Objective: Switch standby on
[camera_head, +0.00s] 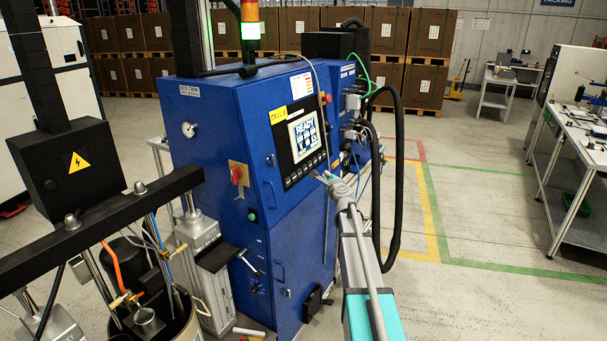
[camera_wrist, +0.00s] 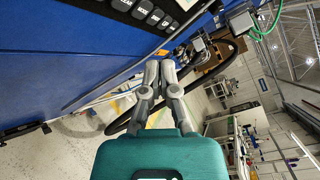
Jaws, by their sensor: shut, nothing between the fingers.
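A blue machine cabinet (camera_head: 215,140) stands in the middle of the head view. Its black control panel (camera_head: 277,133) has a lit screen (camera_head: 304,135) with large text, and a row of dark buttons (camera_head: 305,169) below it. Some of these buttons show at the top of the wrist view (camera_wrist: 143,10). My gripper (camera_head: 325,178) is shut and empty, just right of and below the button row. In the wrist view its fingertips (camera_wrist: 160,66) are together, apart from the buttons.
A red rotary switch on a yellow plate (camera_head: 238,174) and a green button (camera_head: 252,216) sit on the cabinet's left face. Black hoses (camera_head: 397,150) hang at its right side. The floor (camera_head: 480,200) to the right is open up to a workbench (camera_head: 570,170).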

